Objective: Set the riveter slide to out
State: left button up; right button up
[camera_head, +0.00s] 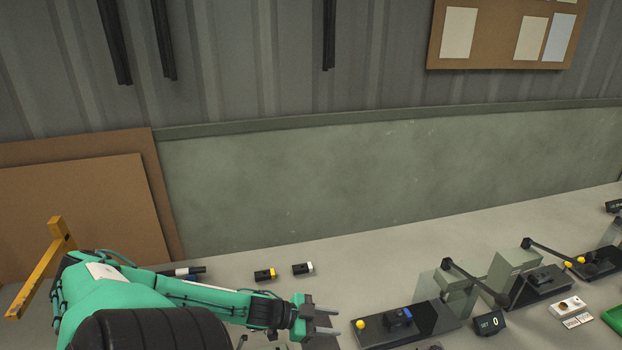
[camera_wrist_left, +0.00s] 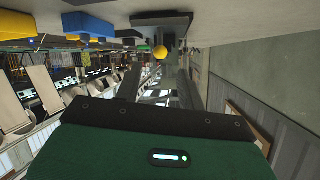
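A bench machine with a black base (camera_head: 385,335) stands right of centre in the head view, with a yellow knob (camera_head: 361,324) at its left end. A dark block with a blue part (camera_head: 403,314) sits on the base. I cannot tell for sure which machine is the riveter. My left gripper (camera_head: 328,321) is open, its fingers pointing right toward the yellow knob, with a small gap between. In the left wrist view the yellow knob (camera_wrist_left: 160,52) shows beyond the open fingers (camera_wrist_left: 162,80). My right gripper is not in view.
A second lever machine (camera_head: 540,285) stands to the right, with a small SET display (camera_head: 489,323) and a green tray (camera_head: 613,319) nearby. Two small dark blocks (camera_head: 265,274) (camera_head: 302,268) lie behind my left arm.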

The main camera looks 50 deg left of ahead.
pick_arm(q)
jog(key=shift+v, duration=2.55)
